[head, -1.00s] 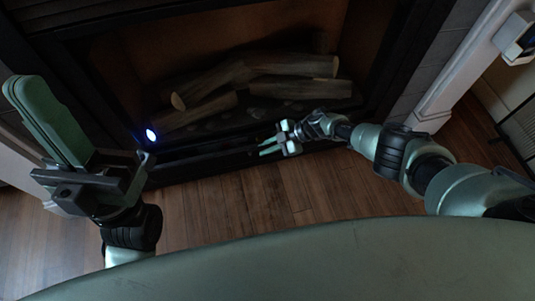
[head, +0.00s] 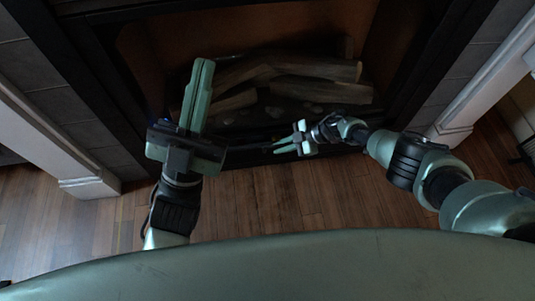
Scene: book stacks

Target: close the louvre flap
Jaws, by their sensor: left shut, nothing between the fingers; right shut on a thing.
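The louvre flap appears to be the dark strip (head: 243,156) along the bottom front of the fireplace, below the logs. It is dim, and I cannot tell its angle. My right gripper (head: 277,146) is at this strip, its fingers pointing left. It is shut on what looks like the flap's edge; the fingers hide the contact. My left gripper (head: 203,68) is shut and empty. It points up the picture in front of the fireplace opening and hides part of the logs and the strip's left part.
Several logs (head: 315,67) lie in the dark fireplace opening. White trim posts stand at the left (head: 62,150) and right (head: 478,95). The wooden floor (head: 285,200) in front of the fireplace is clear.

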